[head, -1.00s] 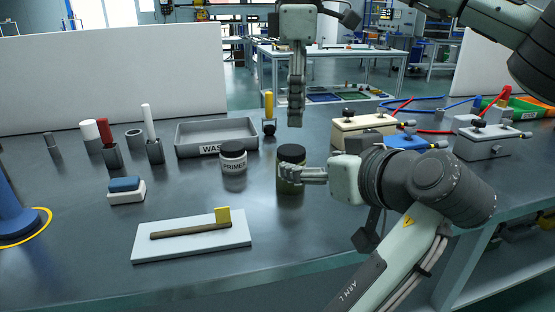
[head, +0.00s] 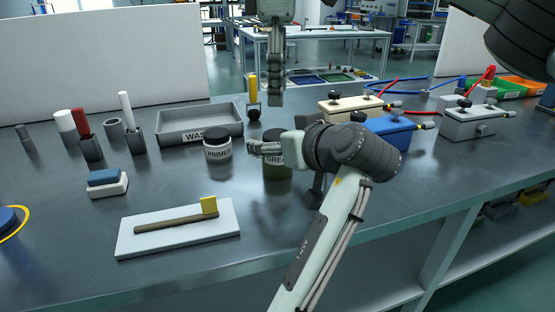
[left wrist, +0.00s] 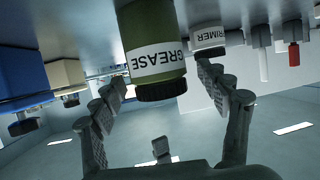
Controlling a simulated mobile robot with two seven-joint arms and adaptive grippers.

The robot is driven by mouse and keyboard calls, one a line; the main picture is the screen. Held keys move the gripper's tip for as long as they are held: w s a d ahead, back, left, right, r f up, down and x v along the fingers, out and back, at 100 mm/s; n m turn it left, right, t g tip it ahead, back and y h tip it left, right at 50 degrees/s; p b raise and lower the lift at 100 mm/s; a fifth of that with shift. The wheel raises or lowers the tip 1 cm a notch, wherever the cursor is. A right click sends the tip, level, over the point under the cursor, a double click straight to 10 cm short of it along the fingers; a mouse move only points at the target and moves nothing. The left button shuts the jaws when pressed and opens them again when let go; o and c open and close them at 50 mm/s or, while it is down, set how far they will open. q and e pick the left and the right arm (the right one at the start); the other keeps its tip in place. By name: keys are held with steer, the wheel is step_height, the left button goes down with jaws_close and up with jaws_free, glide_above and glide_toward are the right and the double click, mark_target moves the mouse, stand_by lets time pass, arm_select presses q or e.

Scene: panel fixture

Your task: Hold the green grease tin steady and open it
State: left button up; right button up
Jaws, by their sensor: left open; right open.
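The green grease tin (head: 277,170) stands upright on the bench, its label partly visible. The lid is on. Contact cannot be made out. My right gripper (head: 276,98) points down, empty, above and behind the tin.
A primer jar (head: 217,146) stands close left of the tin, near the left fingertips. A waste tray (head: 200,123) is behind it. A blue box (head: 388,131) is to the right.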

arm_select(q)
steer(key=shift+c, duration=0.2)
jaws_close()
arm_select(e)
steer(key=n, duration=0.3)
steer(key=shift+n, duration=0.4)
steer(key=shift+f+n, duration=0.25)
steer(key=shift+n, duration=0.05)
step_height(320, 180, down, 8)
steer(key=shift+r, duration=0.25)
